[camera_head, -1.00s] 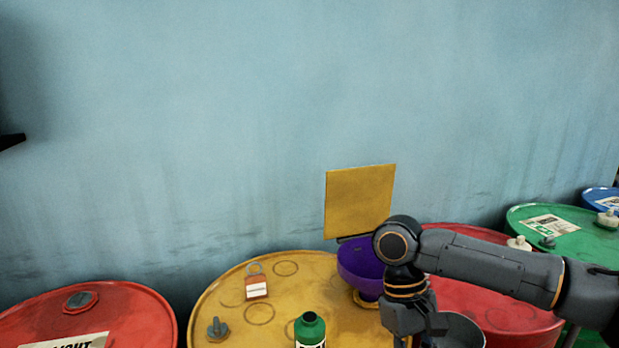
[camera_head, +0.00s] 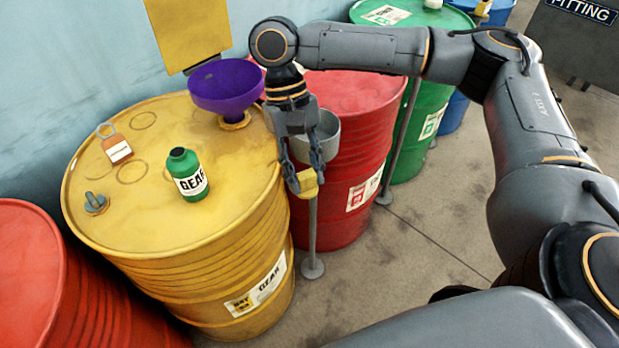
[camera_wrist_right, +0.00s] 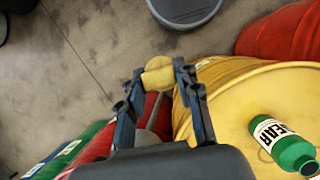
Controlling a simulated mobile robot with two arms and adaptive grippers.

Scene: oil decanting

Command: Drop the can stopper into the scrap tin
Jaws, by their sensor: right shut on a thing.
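The can stopper (camera_head: 307,186) is a small yellow piece held between the fingertips of my right gripper (camera_head: 305,177). It also shows at the fingertips in the right wrist view (camera_wrist_right: 158,75). My right gripper points down, just off the right side of the yellow drum. A grey open tin (camera_head: 327,133), which looks like the scrap tin, is on a stand behind and right of the gripper. The gripper partly hides the tin, and the stopper appears lower in the picture than the tin's rim. My left gripper is not in view.
The yellow drum (camera_head: 215,230) carries a green GEAR bottle (camera_head: 187,175), a purple funnel (camera_head: 225,85), a tag (camera_head: 116,147) and a grey bung (camera_head: 95,203). Red drums (camera_head: 350,100) stand either side. Thin posts (camera_head: 312,235) rise from the floor.

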